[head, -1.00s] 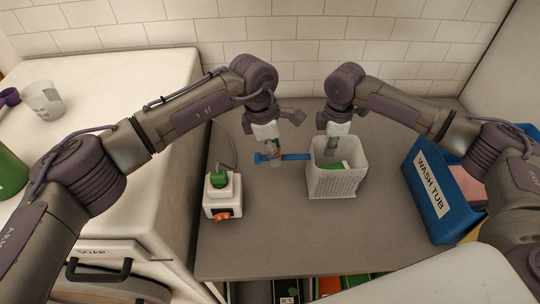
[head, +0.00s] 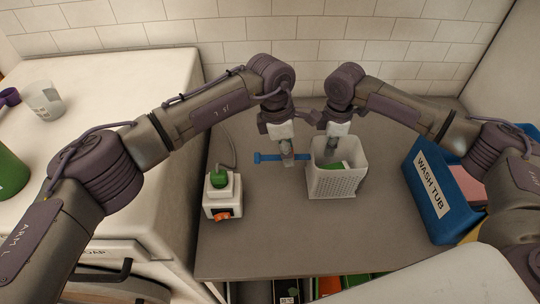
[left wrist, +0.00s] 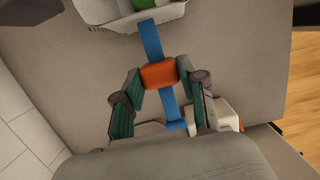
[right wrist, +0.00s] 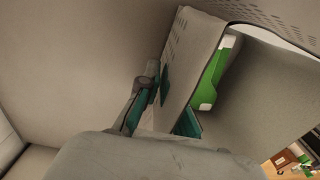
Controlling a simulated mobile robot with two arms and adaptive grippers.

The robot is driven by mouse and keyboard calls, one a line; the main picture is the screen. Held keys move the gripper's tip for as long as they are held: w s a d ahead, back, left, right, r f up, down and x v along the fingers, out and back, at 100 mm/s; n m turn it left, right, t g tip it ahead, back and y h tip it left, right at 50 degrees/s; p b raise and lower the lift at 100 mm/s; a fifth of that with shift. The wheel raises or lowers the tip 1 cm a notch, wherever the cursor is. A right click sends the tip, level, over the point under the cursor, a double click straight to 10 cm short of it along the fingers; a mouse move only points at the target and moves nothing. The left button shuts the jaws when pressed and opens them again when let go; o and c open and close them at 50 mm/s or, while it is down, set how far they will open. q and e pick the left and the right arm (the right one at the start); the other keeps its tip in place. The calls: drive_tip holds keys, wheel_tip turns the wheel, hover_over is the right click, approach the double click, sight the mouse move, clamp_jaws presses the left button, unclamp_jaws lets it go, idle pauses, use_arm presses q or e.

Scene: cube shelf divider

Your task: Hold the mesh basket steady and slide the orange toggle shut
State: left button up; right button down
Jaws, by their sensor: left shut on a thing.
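The white mesh basket (head: 337,184) stands on the grey counter with a green item (head: 335,166) inside. A blue bar (head: 268,157) runs sideways from its left side; it also shows in the left wrist view (left wrist: 150,42). The orange toggle (left wrist: 160,74) sits around this bar, partway along and apart from the basket. In the head view my gripper hides it. My left gripper (head: 288,162) is shut on the toggle, one finger on each side. My right gripper (head: 331,152) has the basket wall (right wrist: 188,62) between its fingers, one outside and one inside.
A white block with a green plug and an orange switch (head: 222,200) stands left of the basket. A blue wash tub (head: 432,197) is at the right. A white worktop (head: 110,85) with a cup is at the left. The counter in front of the basket is clear.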

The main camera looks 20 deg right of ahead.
use_arm(q)
drive_tip(key=shift+s+d, duration=0.25)
drive_tip(key=shift+d, duration=1.05)
drive_tip(key=o, duration=0.9)
drive_tip(key=shift+r, duration=3.05)
drive_tip(key=shift+r, duration=0.1)
drive_tip(key=r, duration=0.3)
drive_tip(key=a+r, duration=0.1)
drive_tip(key=r, duration=0.3)
drive_tip(key=a+r, duration=0.1)
drive_tip(key=r, duration=0.3)
drive_tip(key=shift+w+a+r, duration=0.25)
